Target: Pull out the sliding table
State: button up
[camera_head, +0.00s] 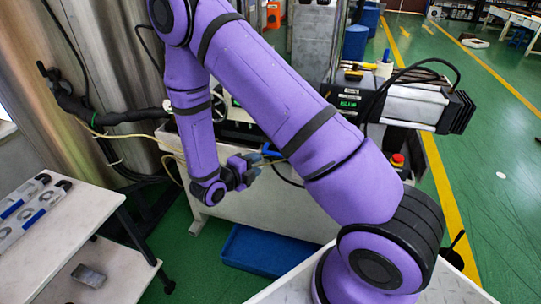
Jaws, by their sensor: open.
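My purple arm reaches across the picture from the lower right. My gripper (268,157) is open and empty as far as I can see, beside the upper front of a white machine cabinet (265,212). A dark opening or frame lies at the top of this cabinet behind my arm. The sliding table cannot be told apart clearly; my arm and gripper hide much of that area. Whether the gripper touches the machine or is just in front of it cannot be told.
A blue tray (262,250) lies on the green floor below the cabinet. A white two-level bench (75,235) stands at left. A large metal tank (85,90) stands behind. A grey motor unit (415,103) and red stop button (397,160) are at right.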

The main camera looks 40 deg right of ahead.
aim_at(275, 154)
jog(key=x, duration=1)
grip_shut()
